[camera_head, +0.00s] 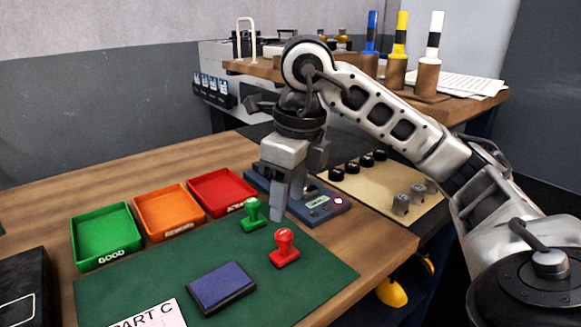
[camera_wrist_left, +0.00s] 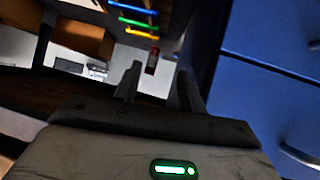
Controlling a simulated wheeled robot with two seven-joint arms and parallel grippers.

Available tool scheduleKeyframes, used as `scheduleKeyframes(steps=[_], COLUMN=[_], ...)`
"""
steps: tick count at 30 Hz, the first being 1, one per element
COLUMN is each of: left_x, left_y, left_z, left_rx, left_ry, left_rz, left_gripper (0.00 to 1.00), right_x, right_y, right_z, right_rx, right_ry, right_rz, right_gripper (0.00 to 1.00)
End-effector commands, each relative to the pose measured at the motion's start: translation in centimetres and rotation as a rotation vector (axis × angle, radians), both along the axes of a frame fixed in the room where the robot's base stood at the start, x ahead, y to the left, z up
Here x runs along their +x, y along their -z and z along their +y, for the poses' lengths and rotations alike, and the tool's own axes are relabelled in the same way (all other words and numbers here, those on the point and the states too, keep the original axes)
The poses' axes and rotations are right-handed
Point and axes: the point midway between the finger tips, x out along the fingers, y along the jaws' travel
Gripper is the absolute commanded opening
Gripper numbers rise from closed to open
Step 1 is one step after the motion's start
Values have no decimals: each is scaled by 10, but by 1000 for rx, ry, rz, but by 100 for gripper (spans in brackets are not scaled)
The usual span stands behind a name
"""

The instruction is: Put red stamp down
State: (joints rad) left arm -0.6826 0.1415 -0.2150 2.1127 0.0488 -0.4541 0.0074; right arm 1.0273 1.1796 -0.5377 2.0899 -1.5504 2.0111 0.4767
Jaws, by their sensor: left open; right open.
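The red stamp (camera_head: 284,248) stands upright on the green mat (camera_head: 322,275), near its right side. A green stamp (camera_head: 252,212) stands on the mat just behind and left of it. My right gripper (camera_head: 278,212) points down above and behind the red stamp, close to the green stamp. It is open and holds nothing; its fingers overlap in this view. My left gripper (camera_wrist_left: 160,85) shows only in the left wrist view, open and empty, away from the stamps.
A blue ink pad (camera_head: 221,288) and a paper marked PART C (camera_head: 155,317) lie on the mat. Green (camera_head: 105,262), orange (camera_head: 170,232) and red (camera_head: 222,212) trays stand behind. A device with a small display (camera_head: 318,212) sits near my right gripper.

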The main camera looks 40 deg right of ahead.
Motion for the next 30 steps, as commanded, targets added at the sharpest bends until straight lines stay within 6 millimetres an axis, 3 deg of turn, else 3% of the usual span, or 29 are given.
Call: scheduleKeyframes(steps=[1, 6, 30], left_x=[0, 1, 3], left_y=[-5, -5, -5], left_z=[1, 3, 3], left_rx=[9, 29, 32], left_ry=[3, 9, 13], left_rz=[3, 8, 2], left_gripper=[41, 41, 41], right_x=[0, -3, -3], right_y=[-14, -26, -27], right_z=[-1, -1, -1], right_rx=[-2, -1, 0], right_ry=[1, 1, 0], right_rz=[-4, -1, 1], right_gripper=[49, 49, 49])
